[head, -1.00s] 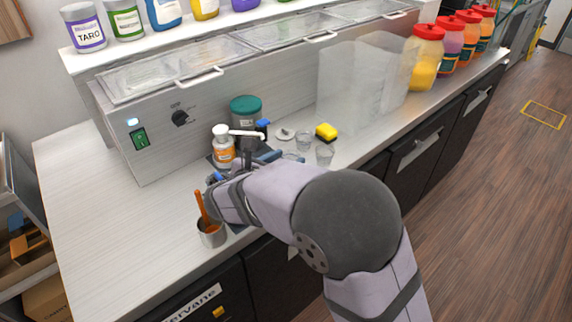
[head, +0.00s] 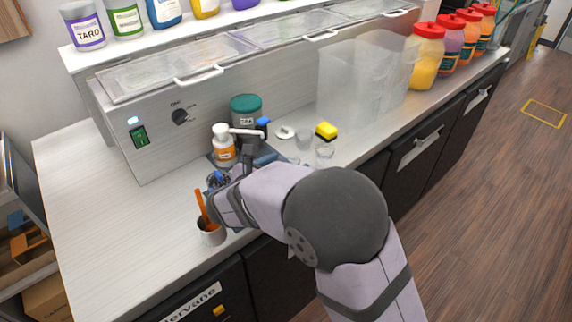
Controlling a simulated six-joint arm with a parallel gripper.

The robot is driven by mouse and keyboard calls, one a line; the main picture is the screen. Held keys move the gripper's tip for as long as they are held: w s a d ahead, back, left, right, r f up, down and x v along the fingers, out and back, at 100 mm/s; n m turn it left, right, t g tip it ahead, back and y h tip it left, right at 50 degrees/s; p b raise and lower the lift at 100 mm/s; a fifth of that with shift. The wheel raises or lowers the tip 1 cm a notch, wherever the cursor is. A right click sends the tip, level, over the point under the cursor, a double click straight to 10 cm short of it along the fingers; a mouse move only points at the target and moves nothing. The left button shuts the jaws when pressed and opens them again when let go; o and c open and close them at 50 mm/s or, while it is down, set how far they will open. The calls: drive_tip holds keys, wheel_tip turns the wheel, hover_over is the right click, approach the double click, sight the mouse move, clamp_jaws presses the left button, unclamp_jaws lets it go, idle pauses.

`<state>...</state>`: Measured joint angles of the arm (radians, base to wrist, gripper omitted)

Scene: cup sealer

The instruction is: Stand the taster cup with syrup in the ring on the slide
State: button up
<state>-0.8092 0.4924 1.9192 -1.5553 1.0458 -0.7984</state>
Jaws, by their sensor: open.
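A clear taster cup (head: 325,154) stands on the counter right of my wrist. A second clear cup (head: 303,139) stands just behind it. I cannot tell which one holds syrup. The ring and slide cannot be made out behind my arm.
A metal cup with an orange-handled tool (head: 211,236) stands near the front edge, close to my gripper. The left counter is clear.

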drive_tip(key=shift+r, duration=0.1)
drive_tip(key=shift+r, duration=0.15)
drive_tip(key=b+v, duration=0.1)
drive_tip(key=v, duration=1.1)
